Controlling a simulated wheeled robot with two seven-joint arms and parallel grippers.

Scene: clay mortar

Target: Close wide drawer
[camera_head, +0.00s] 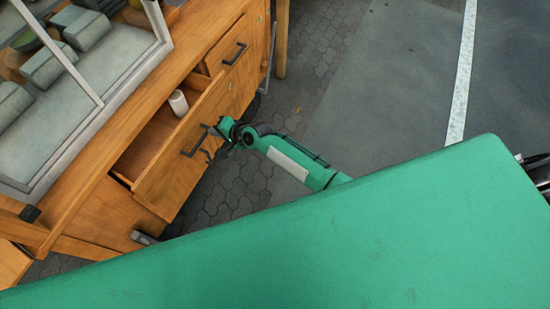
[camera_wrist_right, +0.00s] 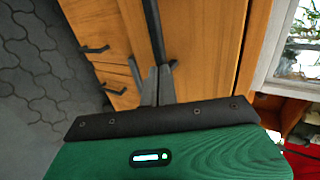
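The wide wooden drawer (camera_head: 165,188) is pulled out of the cabinet in the head view. Its inside is exposed, and a dark bar handle (camera_head: 190,148) is on its front. My right gripper (camera_head: 213,138) is at the drawer front, close to the upper end of this handle. In the right wrist view, the two grey fingers (camera_wrist_right: 157,86) lie close together beside a dark bar, in front of wooden fronts. I cannot tell whether they clasp the handle or only touch it. My left gripper is out of view.
A white cylinder (camera_head: 178,103) stands in the open drawer. A smaller drawer with a handle (camera_head: 235,53) is farther along the cabinet. A glass display case (camera_head: 100,100) sits on the cabinet top. The paved floor (camera_head: 320,60) right of the cabinet is clear.

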